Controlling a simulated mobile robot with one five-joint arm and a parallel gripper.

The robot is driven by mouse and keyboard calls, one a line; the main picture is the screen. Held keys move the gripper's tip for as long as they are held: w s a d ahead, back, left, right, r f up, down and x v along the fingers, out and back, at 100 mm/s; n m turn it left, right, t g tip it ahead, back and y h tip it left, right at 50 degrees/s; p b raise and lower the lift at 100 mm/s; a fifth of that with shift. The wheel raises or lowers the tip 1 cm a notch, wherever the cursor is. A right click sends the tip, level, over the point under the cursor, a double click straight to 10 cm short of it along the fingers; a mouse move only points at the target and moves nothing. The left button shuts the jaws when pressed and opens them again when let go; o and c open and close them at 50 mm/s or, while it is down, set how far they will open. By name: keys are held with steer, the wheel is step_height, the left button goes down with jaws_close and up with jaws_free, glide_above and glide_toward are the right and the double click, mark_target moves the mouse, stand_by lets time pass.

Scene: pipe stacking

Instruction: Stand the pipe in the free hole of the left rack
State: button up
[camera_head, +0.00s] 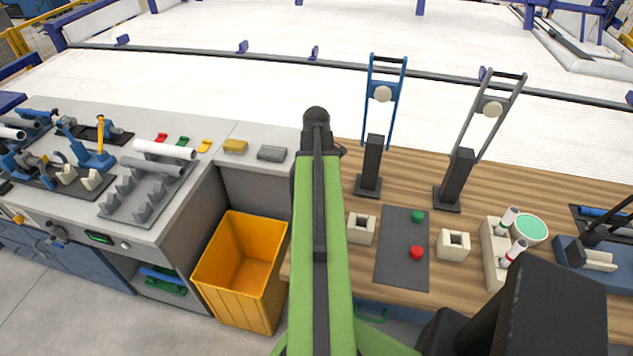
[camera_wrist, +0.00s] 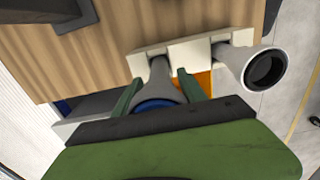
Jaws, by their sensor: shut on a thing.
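In the wrist view my gripper (camera_wrist: 160,86) has its two green fingers shut on a grey pipe (camera_wrist: 157,72), whose near end shows blue inside. Its far end meets the left part of a cream rack (camera_wrist: 190,53); I cannot tell whether it is in a hole or only in front of it. A second pale pipe (camera_wrist: 246,58) with a dark open end stands at the rack's right part. In the head view my green arm hides the gripper and the held pipe. A cream block with a square hole (camera_head: 360,228) shows just right of the arm.
An orange bin (camera_head: 241,268) stands left of the wooden table (camera_head: 400,165). A dark mat (camera_head: 402,248) with a green and a red knob lies beside a second cream block (camera_head: 453,245). Two tall black stands (camera_head: 372,165) (camera_head: 456,180) rise behind. Pipes lie on the grey bench (camera_head: 164,150).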

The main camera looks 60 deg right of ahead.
steer(key=shift+f+b, duration=2.25)
steer(key=shift+f, duration=0.15)
steer(key=o, duration=1.4)
steer(key=shift+o, duration=0.2)
steer(key=shift+r, duration=0.1)
step_height(320, 180, up, 17)
steer(key=p, duration=1.7)
steer(key=shift+r, duration=0.2)
